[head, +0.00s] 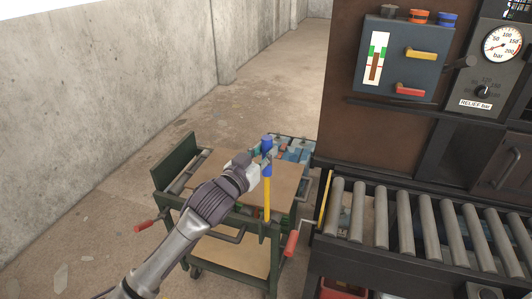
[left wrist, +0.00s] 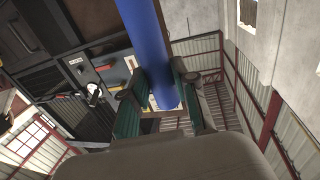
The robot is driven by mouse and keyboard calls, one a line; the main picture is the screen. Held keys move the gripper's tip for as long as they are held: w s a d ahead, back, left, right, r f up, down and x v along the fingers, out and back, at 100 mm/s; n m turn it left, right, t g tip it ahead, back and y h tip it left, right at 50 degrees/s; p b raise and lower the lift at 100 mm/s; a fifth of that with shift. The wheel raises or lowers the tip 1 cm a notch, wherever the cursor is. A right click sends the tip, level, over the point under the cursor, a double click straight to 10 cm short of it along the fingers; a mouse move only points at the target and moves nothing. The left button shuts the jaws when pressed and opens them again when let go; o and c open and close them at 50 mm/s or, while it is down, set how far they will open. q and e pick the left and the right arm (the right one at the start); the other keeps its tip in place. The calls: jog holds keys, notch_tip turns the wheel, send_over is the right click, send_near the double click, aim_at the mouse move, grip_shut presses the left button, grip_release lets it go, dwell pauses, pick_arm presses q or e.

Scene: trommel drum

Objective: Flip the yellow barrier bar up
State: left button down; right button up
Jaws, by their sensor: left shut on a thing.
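The yellow barrier bar (head: 267,200) stands close to upright at the front of the green cart, with a blue grip (head: 267,170) at its upper end. My left gripper (head: 262,155) is shut on that blue grip. In the left wrist view the blue grip (left wrist: 148,45) runs between the two fingers of my left gripper (left wrist: 160,98). The bar's lower end is near the cart's front rail; its exact joint cannot be made out. My right gripper is not in view.
The green cart (head: 172,163) has a brown top and red-tipped handles at both sides. A roller conveyor (head: 400,225) stands close to its right. Above is a control panel (head: 400,62) with yellow and red levers. Open floor (head: 110,190) lies left of the cart.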

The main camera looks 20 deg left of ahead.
pick_arm(q)
jog(key=shift+f, duration=0.1)
jog(key=c, duration=0.9)
grip_release()
jog(key=shift+s, duration=0.3)
jog(key=s, duration=0.4)
jog(key=s+a, duration=0.1)
jog(key=s, duration=0.7)
jog(key=shift+a+r, duration=0.2)
jog(key=shift+a, duration=0.15)
jog(key=shift+w, duration=0.1)
